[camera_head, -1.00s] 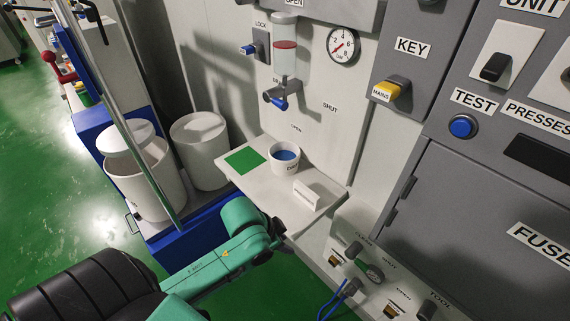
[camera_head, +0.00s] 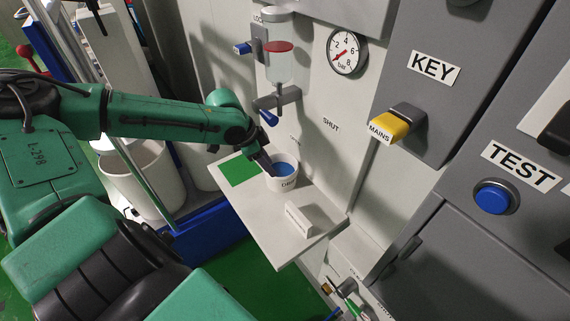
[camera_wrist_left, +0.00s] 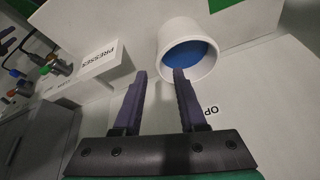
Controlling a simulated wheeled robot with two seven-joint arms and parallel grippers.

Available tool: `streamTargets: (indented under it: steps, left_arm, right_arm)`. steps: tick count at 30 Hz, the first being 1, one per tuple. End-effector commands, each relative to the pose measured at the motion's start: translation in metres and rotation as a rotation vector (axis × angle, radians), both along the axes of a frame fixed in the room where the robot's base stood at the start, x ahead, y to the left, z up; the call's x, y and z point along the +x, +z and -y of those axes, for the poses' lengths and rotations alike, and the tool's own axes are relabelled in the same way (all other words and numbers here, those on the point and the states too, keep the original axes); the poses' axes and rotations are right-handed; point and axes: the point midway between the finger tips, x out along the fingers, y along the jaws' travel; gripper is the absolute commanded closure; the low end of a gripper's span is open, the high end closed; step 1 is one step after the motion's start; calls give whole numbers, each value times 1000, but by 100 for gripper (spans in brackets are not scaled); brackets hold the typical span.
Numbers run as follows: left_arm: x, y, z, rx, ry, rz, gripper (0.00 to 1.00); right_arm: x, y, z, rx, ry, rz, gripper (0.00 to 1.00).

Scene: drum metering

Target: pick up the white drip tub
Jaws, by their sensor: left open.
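The white drip tub (camera_head: 283,179) stands upright on the small white shelf (camera_head: 262,218), with blue inside it. In the left wrist view the tub (camera_wrist_left: 170,38) is just beyond the fingertips. My left gripper (camera_head: 268,168) reaches in from the left and is at the tub's near-left rim. In the left wrist view its two fingers (camera_wrist_left: 160,75) are apart with nothing between them; the right finger overlaps the tub's rim and the left finger is beside it. I cannot tell whether they touch. My right gripper is not seen.
A green square (camera_head: 239,170) lies left of the tub. A white label block (camera_head: 298,220) stands at the shelf's front right. The drain tap with its blue handle (camera_head: 268,118) is above the tub. A pressure gauge (camera_head: 346,53) and yellow MAINS switch (camera_head: 391,125) are at right.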

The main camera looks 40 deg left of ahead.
Motion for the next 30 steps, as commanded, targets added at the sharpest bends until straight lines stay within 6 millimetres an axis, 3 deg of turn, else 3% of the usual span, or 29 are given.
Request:
streamTargets:
  steps: [1,5,14,21,25,30]
  left_arm:
    - [3,-21,4,-7,-1,-6,59]
    - [15,-58,9,-7,4,-6,59]
    - [24,-71,12,3,1,-6,59]
    - [37,-99,20,6,-3,-9,59]
    - [43,-109,23,4,-2,-5,59]
    - [44,-108,24,1,0,-1,59]
  right_arm:
    - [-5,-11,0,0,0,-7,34]
    - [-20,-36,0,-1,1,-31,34]
    - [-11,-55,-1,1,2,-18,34]
    - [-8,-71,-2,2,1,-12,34]
    - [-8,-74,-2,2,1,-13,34]
    - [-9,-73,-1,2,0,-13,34]
